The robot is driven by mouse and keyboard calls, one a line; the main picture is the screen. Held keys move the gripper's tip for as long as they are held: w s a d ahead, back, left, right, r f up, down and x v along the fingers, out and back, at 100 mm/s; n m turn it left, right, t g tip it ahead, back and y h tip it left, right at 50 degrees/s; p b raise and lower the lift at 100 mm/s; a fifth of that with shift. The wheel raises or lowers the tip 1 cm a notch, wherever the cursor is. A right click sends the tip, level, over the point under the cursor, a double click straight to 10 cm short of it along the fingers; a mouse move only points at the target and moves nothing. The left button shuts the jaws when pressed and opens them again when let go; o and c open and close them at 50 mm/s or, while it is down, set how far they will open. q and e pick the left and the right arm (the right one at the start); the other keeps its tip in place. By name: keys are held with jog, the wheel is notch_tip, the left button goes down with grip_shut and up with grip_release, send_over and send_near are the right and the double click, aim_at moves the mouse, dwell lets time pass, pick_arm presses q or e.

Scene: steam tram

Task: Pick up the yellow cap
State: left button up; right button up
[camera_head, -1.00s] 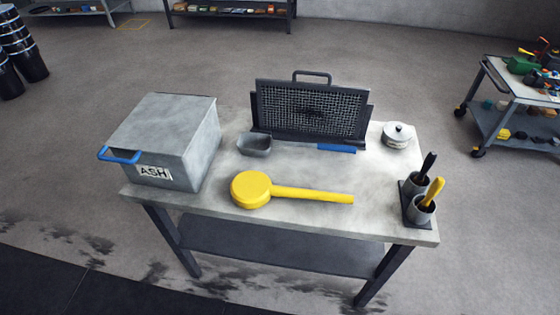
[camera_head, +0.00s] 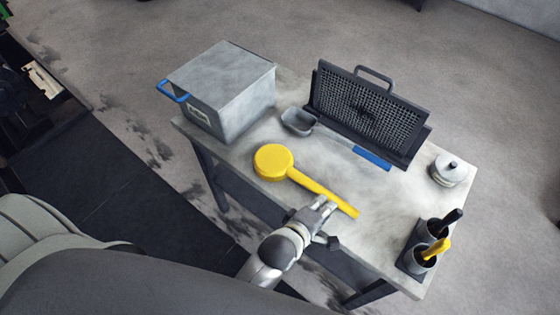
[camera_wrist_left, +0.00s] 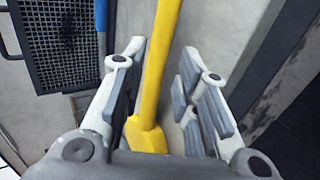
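The yellow cap (camera_head: 273,162) is a round disc with a long straight handle, lying on the grey table (camera_head: 225,160). Its handle points toward the lower right in the head view. My left gripper (camera_head: 323,207) is at the handle, on the near side. In the left wrist view, the yellow handle (camera_wrist_left: 161,60) runs between the two fingers of my left gripper (camera_wrist_left: 163,82). The fingers are apart, with gaps on both sides of the handle. The round disc is not clearly seen there. My right gripper is not in view.
A grey box (camera_head: 225,85) with a blue handle stands at the table's left. A blue-handled scoop (camera_head: 298,121) lies before an upright mesh screen (camera_head: 368,112). A lidded pot (camera_head: 449,170) and a holder with two cups (camera_head: 420,258) stand at the right.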

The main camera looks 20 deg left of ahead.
pick_arm(q)
jog(key=shift+w+d+f, duration=0.2)
jog(key=shift+w+f, duration=0.05)
jog(key=shift+w, duration=0.2)
jog(key=shift+w+d+f, duration=0.1)
jog(key=shift+w+d, duration=0.05)
jog(key=shift+w+d+f, duration=0.1)
jog(key=shift+w+f, duration=0.05)
jog(key=shift+w, duration=0.1)
jog(key=shift+w+f+p, duration=0.2)
jog(key=shift+w+p, duration=0.1)
jog(key=shift+p+x, duration=0.35)
jog(key=shift+x, duration=1.6)
jog(key=shift+s, duration=0.1)
jog(key=c, duration=0.5)
grip_shut()
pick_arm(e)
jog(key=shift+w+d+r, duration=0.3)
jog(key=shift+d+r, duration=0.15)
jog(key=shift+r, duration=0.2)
